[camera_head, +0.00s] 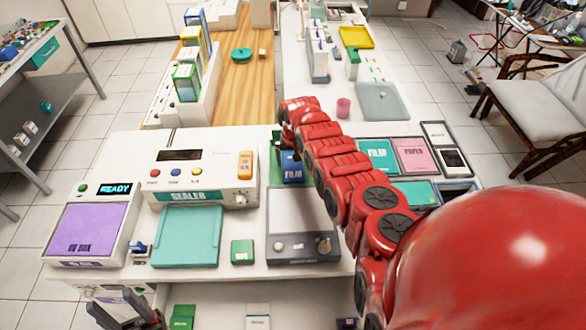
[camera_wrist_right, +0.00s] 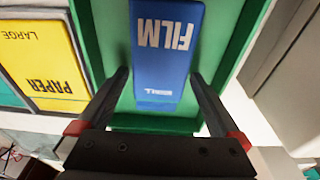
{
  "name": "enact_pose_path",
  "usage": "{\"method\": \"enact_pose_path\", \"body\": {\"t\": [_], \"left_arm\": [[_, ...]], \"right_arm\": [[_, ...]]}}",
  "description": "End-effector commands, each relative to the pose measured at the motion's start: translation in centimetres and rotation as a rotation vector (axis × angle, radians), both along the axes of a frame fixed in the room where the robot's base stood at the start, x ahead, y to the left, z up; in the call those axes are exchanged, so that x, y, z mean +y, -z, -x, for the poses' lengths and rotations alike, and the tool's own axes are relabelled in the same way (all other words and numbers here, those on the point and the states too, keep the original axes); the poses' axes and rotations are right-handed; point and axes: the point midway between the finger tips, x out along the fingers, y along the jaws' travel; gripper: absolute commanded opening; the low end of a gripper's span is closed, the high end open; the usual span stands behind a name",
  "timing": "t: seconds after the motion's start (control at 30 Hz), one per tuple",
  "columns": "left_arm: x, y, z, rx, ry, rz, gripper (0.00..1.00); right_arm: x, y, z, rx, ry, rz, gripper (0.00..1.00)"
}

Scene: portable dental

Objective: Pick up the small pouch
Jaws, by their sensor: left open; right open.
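The small pouch is a blue packet marked FILM (camera_head: 292,168), lying in a green tray (camera_head: 277,173) beside the sealer. It also shows in the right wrist view (camera_wrist_right: 167,42), upside down. My right gripper (camera_wrist_right: 158,76) is open over its near end, with one finger on each side. I cannot tell how high the fingers are above it or whether they touch it. In the head view my right arm covers part of the tray. My left gripper (camera_head: 125,310) is open and empty at the lower left, below the counter's front edge.
A sealer (camera_head: 205,172), a purple-topped UV box (camera_head: 90,230), a teal mat (camera_head: 187,237), a green box (camera_head: 243,251) and a grey scale (camera_head: 303,225) crowd the counter. A yellow PAPER LARGE packet (camera_wrist_right: 52,70) lies left of the tray in the wrist view.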

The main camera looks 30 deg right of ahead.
Motion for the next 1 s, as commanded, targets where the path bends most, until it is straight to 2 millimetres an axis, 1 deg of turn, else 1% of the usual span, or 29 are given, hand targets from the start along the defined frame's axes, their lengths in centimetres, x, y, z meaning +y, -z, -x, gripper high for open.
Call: {"method": "enact_pose_path", "body": {"t": [0.07,0.27,0.3,0.37,0.5,0.57,0.6,0.67,0.7,1.0], "left_arm": [[0.00,0.15,0.01,0.000,0.000,0.000,0.54],[-0.01,0.08,0.00,0.000,0.000,0.000,0.54],[0.00,0.09,0.01,0.000,0.000,0.000,0.54],[0.00,0.09,0.00,0.000,0.000,0.000,0.54],[0.00,0.09,0.00,0.000,0.000,0.000,0.54],[-0.01,0.09,0.01,0.000,0.000,0.000,0.54],[-0.01,0.09,0.01,0.000,0.000,0.000,0.54],[0.00,0.09,0.01,0.000,0.000,0.000,0.54],[0.00,0.09,0.00,0.000,0.000,0.000,0.54],[0.00,-0.04,0.00,0.000,0.000,0.000,0.54]], "right_arm": [[-0.05,0.27,0.03,0.001,0.001,0.000,1.00],[-0.03,0.25,0.04,0.002,0.001,-0.001,1.00],[-0.03,0.24,0.04,0.002,0.001,-0.001,0.96],[-0.03,0.24,0.04,0.002,0.000,-0.001,0.86],[-0.02,0.24,0.05,0.002,0.000,-0.001,0.60],[-0.02,0.24,0.05,0.002,0.000,-0.001,0.50],[-0.02,0.23,0.04,0.002,0.000,-0.001,0.42],[-0.02,0.23,0.05,0.002,0.000,-0.001,0.32],[-0.02,0.23,0.04,0.002,0.000,-0.001,0.29],[-0.07,-0.10,0.01,0.001,0.001,-0.001,0.29]]}}
